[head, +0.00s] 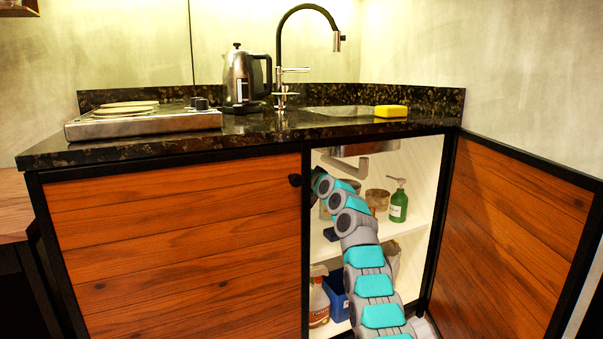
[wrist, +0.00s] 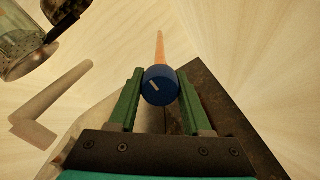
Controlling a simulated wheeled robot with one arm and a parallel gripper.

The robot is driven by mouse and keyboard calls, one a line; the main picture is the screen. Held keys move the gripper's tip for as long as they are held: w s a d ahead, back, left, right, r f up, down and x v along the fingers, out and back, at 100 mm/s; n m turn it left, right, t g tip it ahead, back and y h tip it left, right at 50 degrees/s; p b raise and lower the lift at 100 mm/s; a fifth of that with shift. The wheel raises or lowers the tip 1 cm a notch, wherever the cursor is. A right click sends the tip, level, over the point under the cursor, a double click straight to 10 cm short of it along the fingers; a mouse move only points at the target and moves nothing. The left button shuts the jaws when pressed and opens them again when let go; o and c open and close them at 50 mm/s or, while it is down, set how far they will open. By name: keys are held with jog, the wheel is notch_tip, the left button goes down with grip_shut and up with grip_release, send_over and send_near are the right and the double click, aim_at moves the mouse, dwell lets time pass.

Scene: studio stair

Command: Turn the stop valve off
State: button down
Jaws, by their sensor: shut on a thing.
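In the wrist view, the stop valve shows as a round blue knob (wrist: 160,86) with a pale line across its face. The line slants, running from lower left to upper right. An orange-brown pipe (wrist: 160,47) extends behind the knob. My gripper (wrist: 159,92) is shut on the blue knob, with one green finger on each side. In the head view, my arm reaches into the open cabinet under the sink. My gripper and the valve are hidden there behind the left door and my arm.
The open right door (head: 515,235) and closed left door (head: 180,250) flank the opening. A green soap bottle (head: 398,205) stands on the shelf. A spray bottle (head: 319,300) and blue container (head: 336,296) are below. A drain pipe (wrist: 50,105) is left of my gripper.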

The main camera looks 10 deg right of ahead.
jog(key=shift+c, duration=1.7)
grip_release()
jog(key=shift+s, duration=0.1)
jog(key=shift+s+d+b, duration=0.1)
jog(key=shift+s+b, duration=0.2)
jog(key=shift+s, duration=0.1)
jog(key=b+v, duration=0.3)
jog(key=v, duration=0.3)
jog(key=shift+s+d, duration=0.15)
jog(key=shift+s, duration=0.2)
